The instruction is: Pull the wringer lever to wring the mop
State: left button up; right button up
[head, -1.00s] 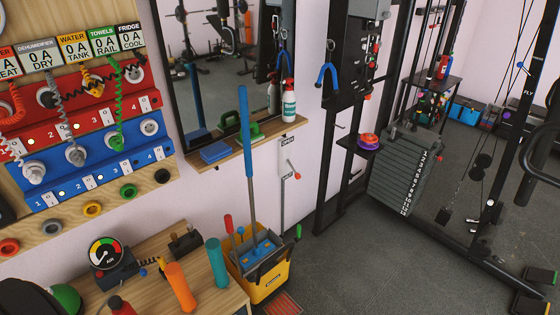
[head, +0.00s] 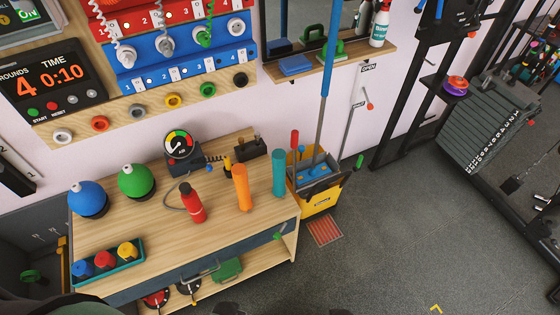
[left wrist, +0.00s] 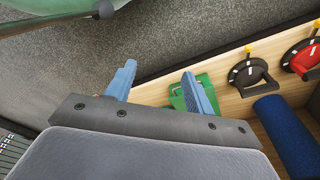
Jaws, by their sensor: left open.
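The yellow mop bucket (head: 318,205) stands on the floor at the right end of the workbench in the head view. The mop (head: 328,55) stands upright in it, its blue head (head: 316,171) at the wringer. A green-tipped lever (head: 359,161) sticks up at the bucket's right side, and a red-tipped handle (head: 294,139) at its left. I cannot tell which is the wringer lever. My left gripper (left wrist: 158,80) is open and empty in the left wrist view, apart from the bucket, which does not show there. My right gripper is in neither view.
The workbench (head: 130,225) holds an orange cylinder (head: 242,188), a teal cylinder (head: 279,173) and a red bottle (head: 192,203). A green case (head: 228,270) lies on its lower shelf and shows behind my left fingers (left wrist: 176,98). Floor right of the bucket is clear.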

aim_at(295, 134)
jog(key=l+u, duration=0.5)
jog(key=l, duration=2.85)
jog(key=i, duration=0.05)
